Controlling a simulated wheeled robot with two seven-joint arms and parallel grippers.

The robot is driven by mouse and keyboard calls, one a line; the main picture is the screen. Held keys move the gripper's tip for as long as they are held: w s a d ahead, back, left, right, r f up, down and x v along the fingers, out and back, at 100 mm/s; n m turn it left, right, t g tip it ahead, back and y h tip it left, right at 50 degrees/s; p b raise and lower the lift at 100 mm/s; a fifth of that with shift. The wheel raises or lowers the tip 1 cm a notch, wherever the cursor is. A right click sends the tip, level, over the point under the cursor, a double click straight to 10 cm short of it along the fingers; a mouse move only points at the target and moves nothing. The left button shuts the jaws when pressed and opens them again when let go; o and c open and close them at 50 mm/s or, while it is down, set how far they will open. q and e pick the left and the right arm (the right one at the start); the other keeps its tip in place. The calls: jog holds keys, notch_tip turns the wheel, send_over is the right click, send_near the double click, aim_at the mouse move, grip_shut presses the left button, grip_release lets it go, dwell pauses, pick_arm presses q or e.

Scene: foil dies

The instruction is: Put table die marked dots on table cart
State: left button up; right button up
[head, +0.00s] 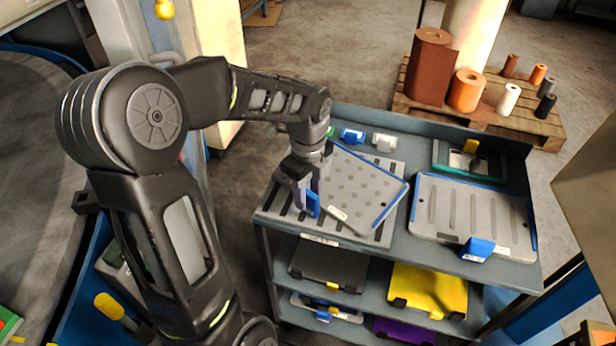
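The die marked dots (362,187) is a grey plate with rows of round dots, blue edging and a blue handle. It is turned at an angle over a slotted grey plate on top of the table cart (393,259). My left gripper (311,199) reaches down at the die's left corner, with its fingers shut on the blue handle. I cannot tell whether the die rests fully flat. A second die marked with long lines (472,214) lies on the cart's right side, its blue handle towards the front. My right gripper is not in view.
Small blue (352,136) and white (384,143) blocks stand at the cart's back edge, beside a green-framed piece (468,162). A yellow die (429,290) and a dark die (328,265) lie on the shelf below. A pallet (550,128) with foil rolls stands behind.

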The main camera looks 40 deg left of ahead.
pick_arm(q)
notch_tip(320, 180, up, 12)
dwell(0.4)
